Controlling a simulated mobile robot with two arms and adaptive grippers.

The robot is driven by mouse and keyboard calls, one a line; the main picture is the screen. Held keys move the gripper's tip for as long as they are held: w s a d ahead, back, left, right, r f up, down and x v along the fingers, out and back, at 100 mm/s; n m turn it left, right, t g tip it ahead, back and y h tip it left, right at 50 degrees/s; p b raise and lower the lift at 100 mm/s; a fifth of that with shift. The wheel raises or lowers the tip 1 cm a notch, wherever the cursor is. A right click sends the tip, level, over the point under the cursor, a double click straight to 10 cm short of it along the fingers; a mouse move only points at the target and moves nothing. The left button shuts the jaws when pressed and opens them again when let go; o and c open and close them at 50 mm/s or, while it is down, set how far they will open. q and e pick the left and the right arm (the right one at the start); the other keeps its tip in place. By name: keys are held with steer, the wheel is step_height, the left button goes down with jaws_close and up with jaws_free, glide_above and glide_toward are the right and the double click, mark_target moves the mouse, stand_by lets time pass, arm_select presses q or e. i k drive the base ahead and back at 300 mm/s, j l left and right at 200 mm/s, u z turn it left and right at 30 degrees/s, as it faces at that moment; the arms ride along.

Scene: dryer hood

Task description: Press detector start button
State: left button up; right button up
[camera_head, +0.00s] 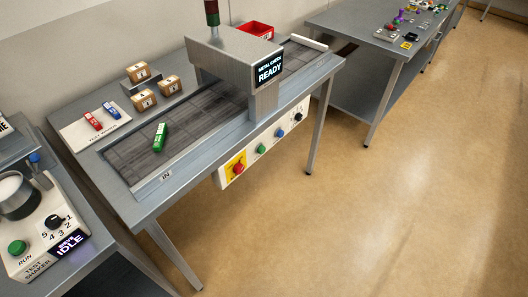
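The metal detector (222,56) stands over a grey conveyor belt (190,121) on a steel table. Its display (269,69) reads "METAL CHECK READY". A white control panel (249,160) hangs on the table's front side. The panel's labels are too small to read. A green stick-like piece (160,137) lies on the belt near the "IN" end. Neither of my grippers is in view.
Red and blue pieces lie on a white board (76,136), with several small cardboard boxes (138,72) behind. A red bin (256,30) sits at the back. A test shaker (45,232) with its own green button stands at the lower left. The floor (380,210) in front is clear.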

mark_target(262, 150)
steer(key=i+l+u, duration=0.15)
steer(key=l, duration=0.5)
steer(key=i+l+u, duration=0.2)
steer(key=l, duration=0.45)
steer(key=l+u, duration=0.15)
steer(key=l, duration=0.5)
